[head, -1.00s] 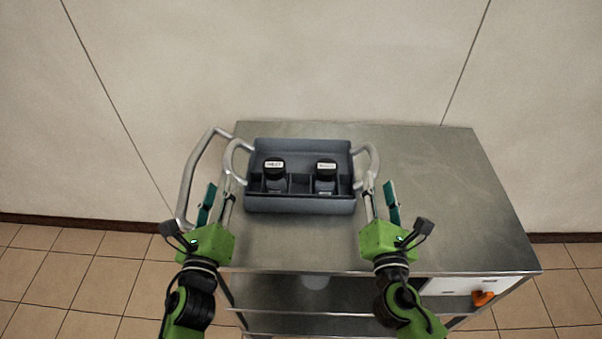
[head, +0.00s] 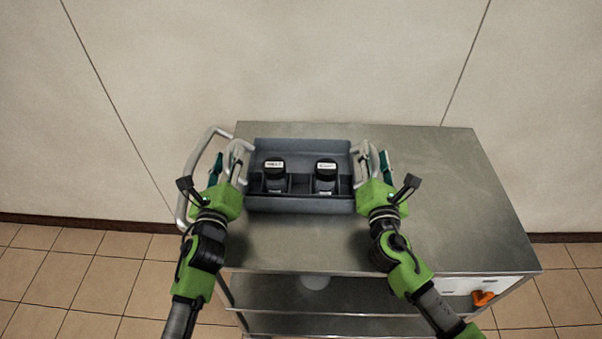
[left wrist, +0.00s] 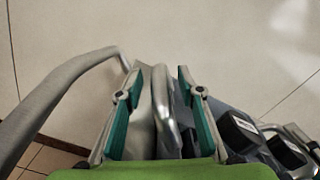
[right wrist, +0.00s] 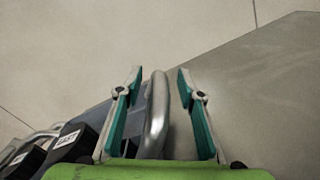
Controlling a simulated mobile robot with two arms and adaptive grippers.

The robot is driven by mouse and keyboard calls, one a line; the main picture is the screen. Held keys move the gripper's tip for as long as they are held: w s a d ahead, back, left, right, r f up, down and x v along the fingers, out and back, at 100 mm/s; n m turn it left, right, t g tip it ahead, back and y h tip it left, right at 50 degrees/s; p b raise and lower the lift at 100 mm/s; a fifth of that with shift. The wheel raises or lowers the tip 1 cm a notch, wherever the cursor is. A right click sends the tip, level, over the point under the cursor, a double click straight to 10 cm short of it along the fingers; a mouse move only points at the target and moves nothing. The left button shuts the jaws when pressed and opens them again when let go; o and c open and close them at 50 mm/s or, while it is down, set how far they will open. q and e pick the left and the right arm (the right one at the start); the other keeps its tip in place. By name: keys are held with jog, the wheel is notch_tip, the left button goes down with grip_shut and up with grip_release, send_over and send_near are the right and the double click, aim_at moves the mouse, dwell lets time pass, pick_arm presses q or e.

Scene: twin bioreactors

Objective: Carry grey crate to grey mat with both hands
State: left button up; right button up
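The grey crate (head: 300,204) sits on the steel cart top and holds two dark bottles with white-labelled caps, one (head: 274,176) at left and one (head: 325,175) at right. It has a metal loop handle on each side. My left gripper (head: 229,166) is open, with its fingers on either side of the left handle (left wrist: 163,105). My right gripper (head: 374,166) is open, with its fingers on either side of the right handle (right wrist: 156,110). Neither gripper is closed on a handle. I see no grey mat in these views.
The steel cart top (head: 450,190) is bare to the right of the crate. The cart's own push rail (head: 190,180) stands at the left, close to my left gripper. A wall (head: 300,60) is behind the cart. An orange part (head: 483,298) is at lower right.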

pick_arm(q)
grip_shut()
pick_arm(e)
grip_shut()
pick_arm(q)
jog(key=shift+r, duration=0.25)
pick_arm(e)
jog(key=shift+r, duration=0.15)
